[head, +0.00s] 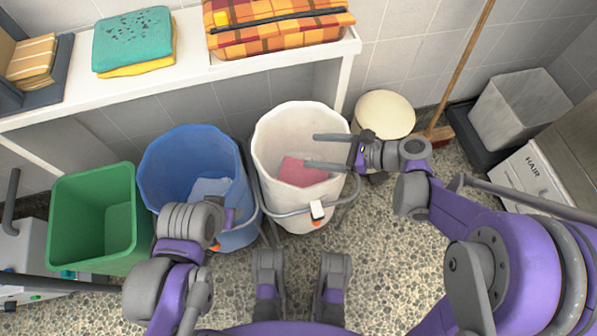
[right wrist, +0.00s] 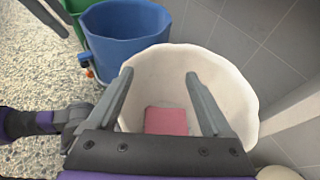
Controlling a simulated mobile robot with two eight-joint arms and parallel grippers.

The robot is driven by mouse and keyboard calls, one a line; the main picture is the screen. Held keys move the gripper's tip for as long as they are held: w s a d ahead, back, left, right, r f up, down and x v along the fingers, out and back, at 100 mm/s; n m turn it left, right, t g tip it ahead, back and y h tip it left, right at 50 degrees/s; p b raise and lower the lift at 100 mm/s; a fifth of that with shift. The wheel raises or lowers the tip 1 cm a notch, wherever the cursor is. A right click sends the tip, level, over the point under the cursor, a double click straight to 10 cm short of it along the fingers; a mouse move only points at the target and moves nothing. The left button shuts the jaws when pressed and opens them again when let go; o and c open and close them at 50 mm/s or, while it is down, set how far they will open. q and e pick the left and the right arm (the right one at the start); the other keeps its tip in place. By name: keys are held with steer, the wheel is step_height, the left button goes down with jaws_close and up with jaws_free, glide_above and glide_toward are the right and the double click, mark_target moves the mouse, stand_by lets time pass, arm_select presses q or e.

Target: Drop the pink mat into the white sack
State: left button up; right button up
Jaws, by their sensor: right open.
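The white sack (head: 271,135) is an open, round-mouthed bag in a metal stand, and it also shows in the right wrist view (right wrist: 236,90). The pink mat (head: 302,172) lies inside it, low down, and it also shows in the right wrist view (right wrist: 166,121). My right gripper (head: 311,151) is open and empty, its two fingers apart over the sack's mouth, above the mat; the fingers also show in the right wrist view (right wrist: 158,76). My left gripper (head: 222,222) is by the blue sack's front edge; its fingers are hidden by its wrist.
A blue sack (head: 165,180) with a light blue cloth (head: 211,188) inside stands left of the white one. A green bin (head: 70,215) is further left. A shelf (head: 180,88) runs behind. A cream-lidded bin (head: 384,112) and a broom (head: 462,70) stand right.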

arm_select(q)
steer(key=shift+p+v, duration=0.6)
steer(key=shift+v, duration=0.2)
arm_select(e)
steer(key=v, duration=0.7)
arm_select(q)
steer(key=shift+w, duration=0.15)
arm_select(e)
steer(key=shift+s+a, duration=0.1)
steer(key=shift+a, duration=0.05)
steer(key=s+d+f+n+t+h, duration=0.1)
steer(key=s+d+n+h, duration=0.3)
steer(key=s+n+h, duration=0.45)
steer(key=s+d+f+n+h, duration=0.2)
steer(key=s+d+n+h, duration=0.35)
steer(key=n, duration=0.65)
arm_select(q)
step_height(320, 180, up, 24)
steer(key=w+t+p, duration=0.1)
steer(key=p, duration=2)
steer(key=shift+w, duration=0.25)
arm_select(e)
step_height(320, 180, up, 24)
steer(key=t+y, duration=0.1)
steer(key=shift+w+a+r, duration=0.25)
steer(key=shift+w, duration=0.05)
